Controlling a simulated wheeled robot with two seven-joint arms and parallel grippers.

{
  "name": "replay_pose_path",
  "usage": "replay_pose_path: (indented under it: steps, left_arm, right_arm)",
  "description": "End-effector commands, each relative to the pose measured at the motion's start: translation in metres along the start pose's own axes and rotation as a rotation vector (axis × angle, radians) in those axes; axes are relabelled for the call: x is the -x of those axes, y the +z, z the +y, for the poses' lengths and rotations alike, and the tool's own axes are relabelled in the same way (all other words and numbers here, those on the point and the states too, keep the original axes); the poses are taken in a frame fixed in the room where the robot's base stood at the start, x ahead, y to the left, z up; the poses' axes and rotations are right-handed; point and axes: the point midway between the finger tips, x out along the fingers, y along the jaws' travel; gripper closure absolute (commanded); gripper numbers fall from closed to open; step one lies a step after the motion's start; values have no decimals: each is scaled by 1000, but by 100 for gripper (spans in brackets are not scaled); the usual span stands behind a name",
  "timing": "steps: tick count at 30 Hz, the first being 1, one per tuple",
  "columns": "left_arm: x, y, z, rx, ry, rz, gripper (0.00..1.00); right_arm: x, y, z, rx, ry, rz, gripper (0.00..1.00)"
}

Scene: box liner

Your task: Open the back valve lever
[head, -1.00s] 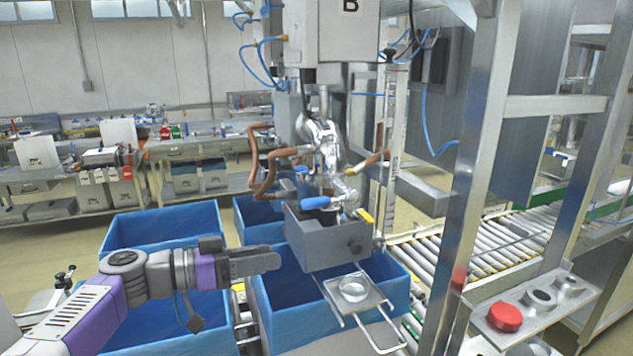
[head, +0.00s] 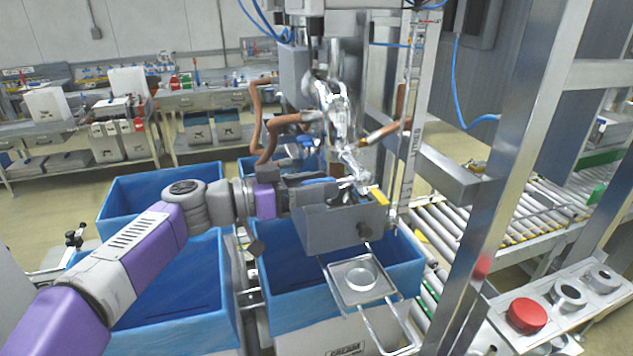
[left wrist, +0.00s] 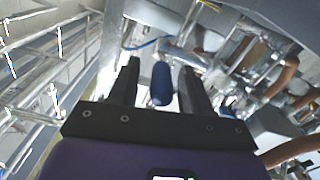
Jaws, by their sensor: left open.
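My left gripper (head: 335,188) reaches in from the left to the metal valve assembly (head: 332,105), above the grey box. A blue lever handle (head: 318,181) shows at its fingers in the head view. In the left wrist view the same open gripper (left wrist: 161,68) has a blue handle (left wrist: 162,85) between its two dark fingers, with gaps on both sides. Another blue handle (left wrist: 229,112) shows partly behind the right finger. A second blue part (head: 305,141) shows farther back in the head view, partly hidden by pipes. My right gripper is out of view.
The grey metal box (head: 345,225) hangs below the valves, over a blue-lined crate (head: 285,300). A wire-framed tray with a round cup (head: 361,279) juts forward. A steel post (head: 490,215) and a panel with a red button (head: 527,315) stand at right. Brown hoses (head: 258,125) hang nearby.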

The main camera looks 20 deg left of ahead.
Motion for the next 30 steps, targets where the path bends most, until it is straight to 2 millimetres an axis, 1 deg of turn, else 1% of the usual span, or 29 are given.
replay_pose_path:
  steps: [7,8,15,17,26,30]
  left_arm:
    - [-2,1,0,1,0,0,52]
    - [-2,1,0,1,0,0,55]
    - [-1,1,0,1,0,-1,91]
    - [-1,1,0,1,0,-1,100]
    - [-1,0,0,1,-1,-2,100]
    - [2,-4,-4,2,-16,-16,100]
  right_arm:
    - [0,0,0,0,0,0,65]
    - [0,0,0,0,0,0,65]
    - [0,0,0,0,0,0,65]
    - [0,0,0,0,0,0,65]
    - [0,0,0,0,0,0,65]
    - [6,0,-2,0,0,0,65]
